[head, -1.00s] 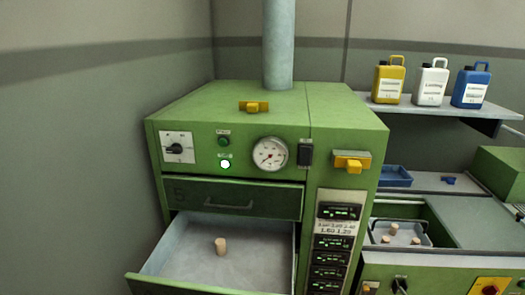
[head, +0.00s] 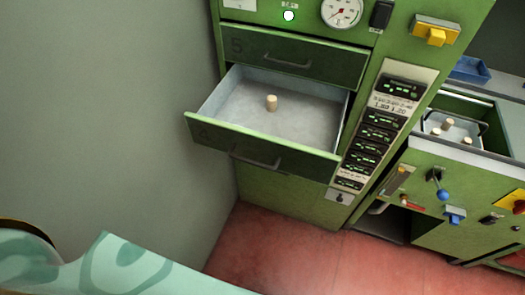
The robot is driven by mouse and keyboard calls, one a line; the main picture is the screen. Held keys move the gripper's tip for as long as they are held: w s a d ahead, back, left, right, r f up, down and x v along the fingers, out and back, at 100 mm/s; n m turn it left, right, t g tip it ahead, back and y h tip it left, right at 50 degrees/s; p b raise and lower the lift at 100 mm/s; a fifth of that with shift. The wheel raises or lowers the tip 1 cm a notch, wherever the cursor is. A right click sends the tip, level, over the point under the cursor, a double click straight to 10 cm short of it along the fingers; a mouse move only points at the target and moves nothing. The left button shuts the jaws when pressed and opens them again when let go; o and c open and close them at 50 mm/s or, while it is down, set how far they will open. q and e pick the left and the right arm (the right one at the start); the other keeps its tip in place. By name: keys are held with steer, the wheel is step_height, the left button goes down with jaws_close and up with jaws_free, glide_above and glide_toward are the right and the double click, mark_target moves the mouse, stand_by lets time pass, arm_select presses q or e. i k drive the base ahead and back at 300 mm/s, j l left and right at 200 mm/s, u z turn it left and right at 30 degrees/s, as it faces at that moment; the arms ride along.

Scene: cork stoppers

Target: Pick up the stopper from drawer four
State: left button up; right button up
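A small tan cork stopper (head: 271,103) stands upright on the grey floor of an open drawer (head: 310,127). The drawer is pulled out of a green cabinet, below the shut drawer marked 5 (head: 292,55). A faint marking on the open drawer's front is hard to read. Neither of my grippers shows in the head view.
Several more stoppers (head: 447,124) stand in a tray in an open bin at the right. The green bench (head: 445,200) there carries levers and knobs. A patterned light-green surface (head: 130,265) fills the lower left. The red floor (head: 300,250) is clear below the drawer.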

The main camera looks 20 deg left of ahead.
mark_target(271, 100)
steer(key=i+l+u, duration=0.45)
steer(key=l, duration=0.25)
steer(key=i+l+u, duration=0.2)
steer(key=l, duration=0.2)
